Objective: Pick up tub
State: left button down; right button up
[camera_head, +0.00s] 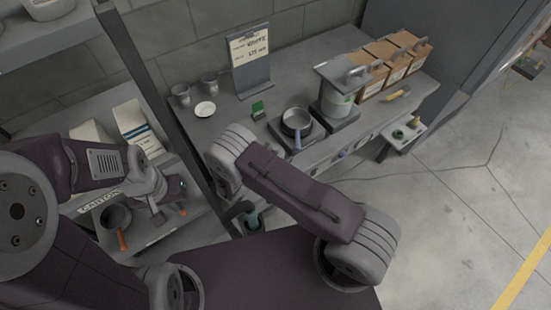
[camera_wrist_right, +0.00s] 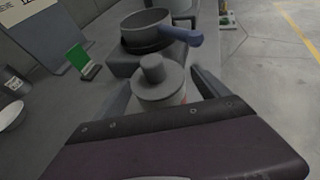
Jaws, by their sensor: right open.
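In the right wrist view, a small grey tub (camera_wrist_right: 160,92) with a knobbed lid stands upright on the counter. My right gripper (camera_wrist_right: 163,78) is open, with one finger on each side of the tub. Whether the fingers touch it I cannot tell, and its lower part is hidden by the gripper body. In the head view my right arm covers this tub and the right gripper. My left gripper (camera_head: 160,200) is above the left shelf in the head view, near an orange-handled pan (camera_head: 116,216); its jaw opening is unclear.
A pan (camera_head: 297,121) with a blue handle sits on a dark block behind the tub. A large canister (camera_head: 337,100) and several brown boxes (camera_head: 382,53) stand further right. A green card (camera_wrist_right: 79,57), cups (camera_head: 181,95) and a white dish (camera_head: 205,109) are to the left.

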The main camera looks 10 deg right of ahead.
aim_at(275, 149)
jog(key=shift+s+a+r, duration=0.1)
jog(key=shift+c, duration=1.3)
jog(key=c, duration=0.9)
notch_tip(275, 149, up, 4)
jog(key=shift+r+b, duration=0.2)
jog(key=shift+b, duration=0.1)
jog(key=s+d+r, duration=0.1)
jog(key=s+r, duration=0.1)
jog(key=s, duration=0.1)
jog(key=s+d+r, duration=0.2)
jog(key=s, duration=0.2)
jog(key=s+d+r, duration=0.1)
jog(key=s+r, duration=0.1)
jog(key=s, duration=0.1)
jog(key=shift+s+d+r+b, duration=0.3)
jog(key=shift+s+d+b, duration=0.05)
jog(key=shift+d+b, duration=0.05)
